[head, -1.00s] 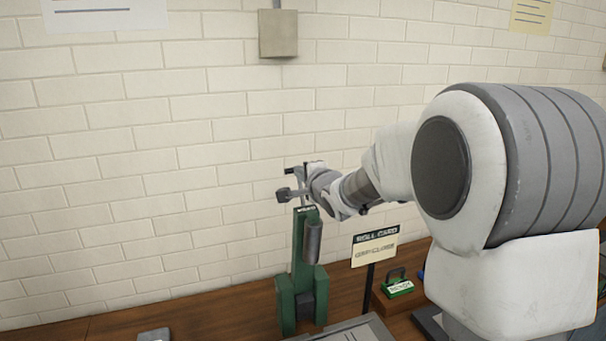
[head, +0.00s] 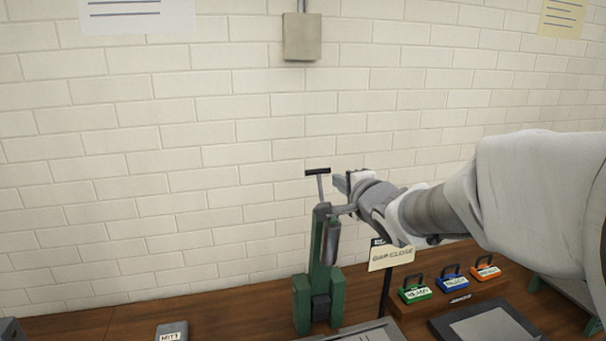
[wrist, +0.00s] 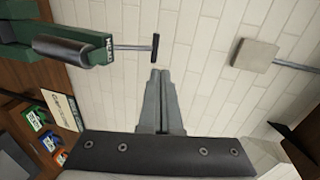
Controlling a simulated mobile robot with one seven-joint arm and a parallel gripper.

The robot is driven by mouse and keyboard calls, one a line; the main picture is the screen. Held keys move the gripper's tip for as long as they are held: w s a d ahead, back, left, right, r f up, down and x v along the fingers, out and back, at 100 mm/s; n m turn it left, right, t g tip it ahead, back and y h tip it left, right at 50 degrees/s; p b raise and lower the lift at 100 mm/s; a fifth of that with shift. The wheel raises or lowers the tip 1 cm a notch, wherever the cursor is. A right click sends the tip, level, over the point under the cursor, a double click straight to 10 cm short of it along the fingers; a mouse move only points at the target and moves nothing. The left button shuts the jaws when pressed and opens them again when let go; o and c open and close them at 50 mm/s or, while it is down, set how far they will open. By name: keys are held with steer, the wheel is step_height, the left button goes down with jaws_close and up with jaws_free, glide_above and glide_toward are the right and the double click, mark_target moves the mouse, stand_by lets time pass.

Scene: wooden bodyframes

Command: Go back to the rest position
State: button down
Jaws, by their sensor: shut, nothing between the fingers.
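My gripper (head: 343,190) is shut and empty. In the head view it is raised just right of the top of a green press-like stand (head: 330,270), which has a grey roller and a black T-handle (head: 317,172). In the wrist view the closed fingers (wrist: 158,75) point toward the brick wall, and the T-handle (wrist: 155,47) shows just beyond and to the left of their tips. I cannot tell whether the gripper touches the stand. My arm reaches in from the right edge of the head view.
A sign on a post (head: 391,257) stands right of the green stand. Green (head: 415,292), blue (head: 455,280) and orange (head: 486,268) handled blocks sit on a wooden holder. A grey tray (head: 485,325) lies in front. A grey block (head: 172,331) is at front left. The wall is close behind.

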steer(key=s+f+n+g+h, duration=0.1)
steer(key=s+f+n+g, duration=0.2)
steer(key=s, duration=0.7)
steer(key=s+d+f+n+g+h, duration=0.1)
steer(key=s+f+n+g, duration=0.2)
steer(key=s+n, duration=0.4)
steer(key=s+f+n+g, duration=0.3)
steer(key=s+n, duration=0.2)
steer(key=s, duration=0.9)
steer(key=shift+d+n+g+h, duration=0.3)
steer(key=shift+g+h, duration=0.1)
